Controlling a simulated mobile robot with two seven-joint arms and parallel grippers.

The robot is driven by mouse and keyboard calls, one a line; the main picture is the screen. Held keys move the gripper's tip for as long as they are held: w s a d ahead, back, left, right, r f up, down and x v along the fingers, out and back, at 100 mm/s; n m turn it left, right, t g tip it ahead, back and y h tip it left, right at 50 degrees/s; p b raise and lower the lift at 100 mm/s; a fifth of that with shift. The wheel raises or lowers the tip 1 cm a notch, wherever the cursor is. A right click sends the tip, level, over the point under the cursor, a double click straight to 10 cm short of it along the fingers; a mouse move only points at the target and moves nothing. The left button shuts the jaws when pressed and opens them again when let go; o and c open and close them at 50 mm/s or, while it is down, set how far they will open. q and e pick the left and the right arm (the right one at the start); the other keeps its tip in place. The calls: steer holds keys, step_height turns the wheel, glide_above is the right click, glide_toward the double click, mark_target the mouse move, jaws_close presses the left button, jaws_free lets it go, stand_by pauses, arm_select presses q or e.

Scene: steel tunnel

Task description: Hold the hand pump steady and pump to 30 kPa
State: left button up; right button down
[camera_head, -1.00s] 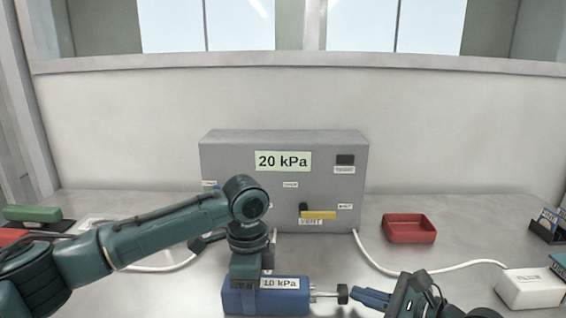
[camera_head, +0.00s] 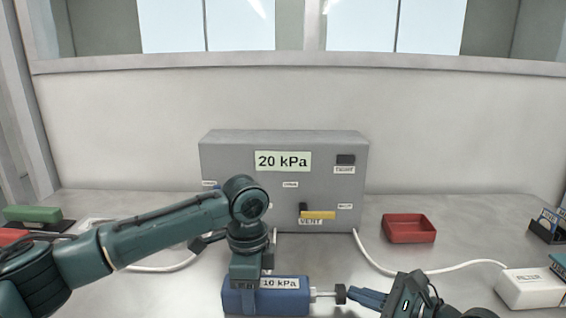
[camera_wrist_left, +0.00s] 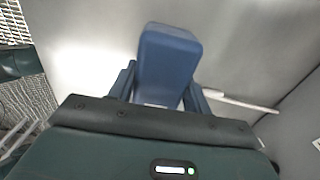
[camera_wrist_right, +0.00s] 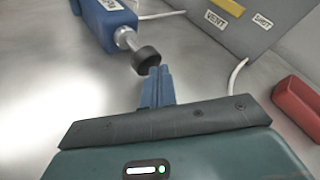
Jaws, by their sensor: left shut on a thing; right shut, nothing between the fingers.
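The blue hand pump (camera_head: 266,299) lies on the bench with a "10 kPa" label. Its metal rod ends in a black knob (camera_head: 340,293) on the right, standing out from the body. My left gripper (camera_head: 246,283) is shut on the pump body from above; the left wrist view shows its fingers on both sides of the blue body (camera_wrist_left: 168,60). My right gripper (camera_head: 361,297) is shut and empty, its blue fingertips at the outer face of the knob; the right wrist view shows them close to the knob (camera_wrist_right: 146,60). Contact is hard to tell. The grey gauge box (camera_head: 225,160) reads "20 kPa".
A yellow vent lever (camera_head: 318,215) is on the box front. A red tray (camera_head: 409,228) stands to its right, and a white filter block (camera_head: 531,289) at the far right. White hoses (camera_head: 440,267) cross the bench. A green block (camera_head: 33,213) is at far left.

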steer(key=shift+a, duration=1.15)
stand_by(0.8)
steer(key=shift+d, duration=1.4)
steer(key=shift+d, duration=3.05)
arm_select(q)
steer(key=o, duration=1.1)
steer(key=shift+o, duration=0.2)
